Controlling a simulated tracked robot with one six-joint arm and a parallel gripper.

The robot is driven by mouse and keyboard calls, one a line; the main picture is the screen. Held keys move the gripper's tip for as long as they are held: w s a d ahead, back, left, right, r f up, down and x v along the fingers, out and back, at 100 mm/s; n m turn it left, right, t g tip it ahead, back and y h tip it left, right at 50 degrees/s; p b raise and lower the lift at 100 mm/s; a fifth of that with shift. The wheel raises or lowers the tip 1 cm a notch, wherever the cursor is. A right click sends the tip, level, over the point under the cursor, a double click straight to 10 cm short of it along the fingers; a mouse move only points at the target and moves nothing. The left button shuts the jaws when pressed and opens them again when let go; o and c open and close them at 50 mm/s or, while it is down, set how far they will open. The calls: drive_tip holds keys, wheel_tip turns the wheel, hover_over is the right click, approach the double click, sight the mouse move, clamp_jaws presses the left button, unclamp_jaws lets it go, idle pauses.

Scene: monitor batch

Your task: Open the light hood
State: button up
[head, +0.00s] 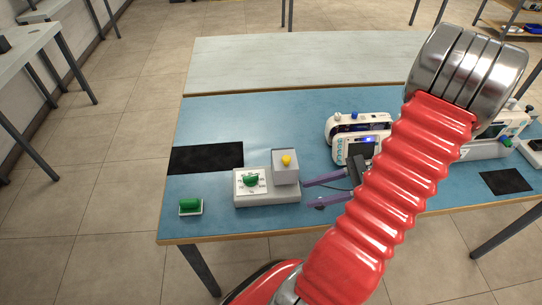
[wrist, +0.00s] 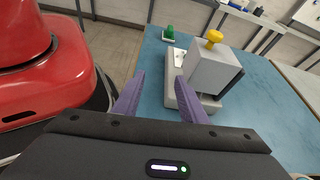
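The light hood (head: 285,167) is a grey box with a yellow knob (head: 286,160) on top. It sits at the right end of a pale base (head: 266,198), beside a green dial (head: 252,181) on a white plate. In the wrist view the hood (wrist: 211,72) stands ahead and right of centre, with a dark face on its right side; the knob (wrist: 214,37) is on top. My gripper (head: 309,194) is open, with two purple fingers spread and nothing between them. It is just right of the base, low beside the hood. The fingers (wrist: 160,77) also show in the wrist view.
A small green block (head: 190,206) on a white plate lies at the left front of the blue table (head: 220,120). A black mat (head: 205,158) lies behind it. White devices (head: 360,126) stand at the back, partly behind my red arm. The front left edge is close.

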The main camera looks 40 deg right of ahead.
sight(285, 165)
drive_tip(key=w+d+r+m+t+y, duration=0.1)
drive_tip(key=w+d+r+m+t, duration=0.1)
drive_tip(key=d+r+m+t, duration=0.1)
wheel_tip(285, 165, up, 3)
drive_tip(key=shift+w+d+r+m+t, duration=0.15)
drive_tip(key=shift+w+d+m+t, duration=0.2)
drive_tip(key=shift+d+t, duration=0.55)
drive_tip(key=shift+w+a, duration=0.2)
drive_tip(key=shift+a, duration=0.15)
drive_tip(key=x, duration=1.3)
drive_tip(key=shift+w+r, duration=0.15)
drive_tip(key=shift+w, duration=0.15)
drive_tip(key=shift+c, duration=0.3)
clamp_jaws()
